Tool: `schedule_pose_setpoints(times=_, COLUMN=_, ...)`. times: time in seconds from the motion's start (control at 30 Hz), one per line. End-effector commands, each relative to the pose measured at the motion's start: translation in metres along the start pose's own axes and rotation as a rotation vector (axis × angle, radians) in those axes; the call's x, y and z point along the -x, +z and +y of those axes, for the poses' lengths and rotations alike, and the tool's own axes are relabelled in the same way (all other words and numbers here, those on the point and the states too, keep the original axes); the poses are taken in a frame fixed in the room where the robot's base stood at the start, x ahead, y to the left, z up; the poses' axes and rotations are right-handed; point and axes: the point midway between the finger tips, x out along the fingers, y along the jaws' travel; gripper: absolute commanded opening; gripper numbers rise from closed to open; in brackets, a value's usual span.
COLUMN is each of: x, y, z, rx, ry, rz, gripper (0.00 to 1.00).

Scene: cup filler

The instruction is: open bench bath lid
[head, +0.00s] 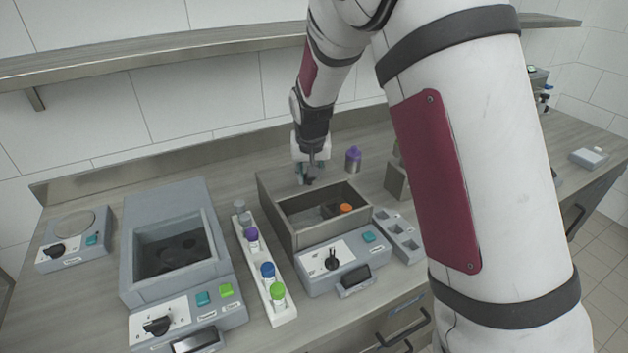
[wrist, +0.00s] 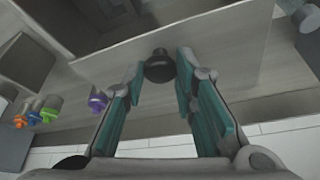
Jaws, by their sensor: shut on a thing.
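The bench bath (head: 290,240) is the grey box with a front control panel in the middle of the bench. Its top opening shows, with an orange-capped item (head: 345,208) inside. My gripper (head: 308,178) is above the back left of the bath. In the wrist view, my gripper (wrist: 160,75) is shut on a round black knob (wrist: 159,66) between its teal finger pads. A flat grey panel (wrist: 215,45), which looks like the lid, lies by the knob. In the head view I cannot clearly tell the lid from the bath's rear wall.
A white rack (head: 283,312) with several capped tubes stands left of the bath. A larger grey device (head: 178,210) is further left. A grey tray (head: 401,236) is on the right, and a purple-capped bottle (head: 353,160) stands behind. My arm hides part of the right bench.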

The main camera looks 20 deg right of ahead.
Motion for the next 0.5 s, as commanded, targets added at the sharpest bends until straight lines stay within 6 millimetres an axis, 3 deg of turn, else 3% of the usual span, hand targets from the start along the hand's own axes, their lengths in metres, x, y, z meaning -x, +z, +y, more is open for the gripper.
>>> schedule_pose_setpoints(times=0.23, x=0.0004, y=0.0014, z=0.0003, rx=-0.001, ry=0.001, rz=-0.003, gripper=0.00)
schedule_pose_setpoints(times=0.27, x=0.0005, y=0.0014, z=0.0003, rx=-0.001, ry=0.001, rz=-0.003, gripper=0.32)
schedule_pose_setpoints(times=0.3, x=0.0005, y=0.0014, z=0.0003, rx=-0.001, ry=0.001, rz=-0.003, gripper=0.41)
schedule_pose_setpoints(times=0.33, x=0.0005, y=0.0014, z=0.0003, rx=-0.001, ry=0.001, rz=-0.003, gripper=0.46)
schedule_pose_setpoints(times=0.5, x=0.0005, y=0.0012, z=0.0004, rx=-0.001, ry=0.001, rz=-0.002, gripper=0.46)
